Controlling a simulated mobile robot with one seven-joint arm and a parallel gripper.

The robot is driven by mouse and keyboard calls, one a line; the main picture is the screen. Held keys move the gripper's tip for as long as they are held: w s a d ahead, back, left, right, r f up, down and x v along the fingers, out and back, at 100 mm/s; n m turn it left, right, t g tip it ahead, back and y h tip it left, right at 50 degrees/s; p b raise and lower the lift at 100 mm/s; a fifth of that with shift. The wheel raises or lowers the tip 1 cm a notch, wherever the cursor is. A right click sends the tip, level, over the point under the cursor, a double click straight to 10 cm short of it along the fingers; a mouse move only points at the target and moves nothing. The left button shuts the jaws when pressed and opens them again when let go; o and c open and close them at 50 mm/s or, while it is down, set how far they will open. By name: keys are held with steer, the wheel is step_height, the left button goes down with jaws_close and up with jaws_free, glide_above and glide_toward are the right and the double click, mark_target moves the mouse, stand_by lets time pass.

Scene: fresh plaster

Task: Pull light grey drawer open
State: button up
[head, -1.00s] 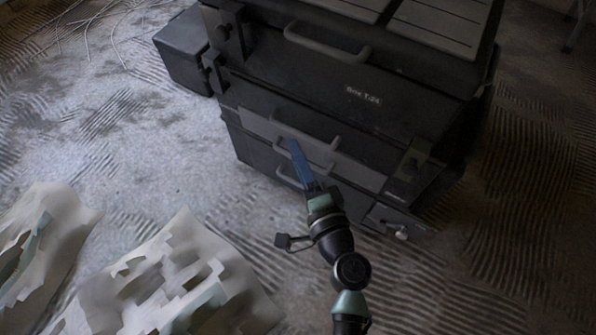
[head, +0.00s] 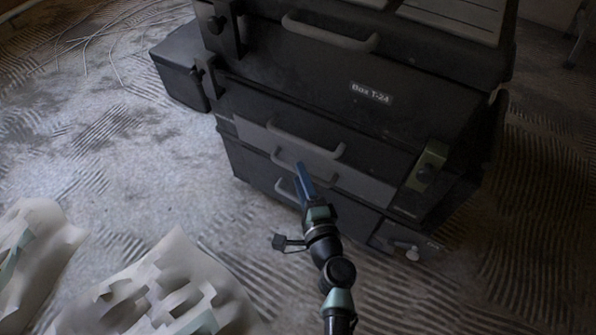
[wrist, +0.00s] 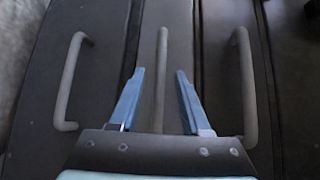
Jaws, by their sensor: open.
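The light grey drawer (head: 352,179) is a narrow, paler front low on the dark chest, and it looks closed. Its bar handle (head: 283,161) is partly hidden by my gripper in the head view. My gripper (head: 304,172) has blue fingers and reaches up to this handle from the front. In the wrist view my open gripper (wrist: 159,75) has one finger on each side of the middle handle (wrist: 161,55). Gaps show between the handle and both fingers, so it is not clamped.
Neighbouring handles lie on both sides in the wrist view, one left (wrist: 69,80) and one right (wrist: 246,85). A dark box (head: 178,68) stands left of the chest (head: 290,75). Crumpled pale sheets (head: 165,270) lie at lower left.

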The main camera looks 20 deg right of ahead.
steer(key=shift+w+d+f, duration=0.1)
steer(key=shift+w+f, duration=0.1)
steer(key=shift+w, duration=1.2)
jaws_close()
stand_by(0.5)
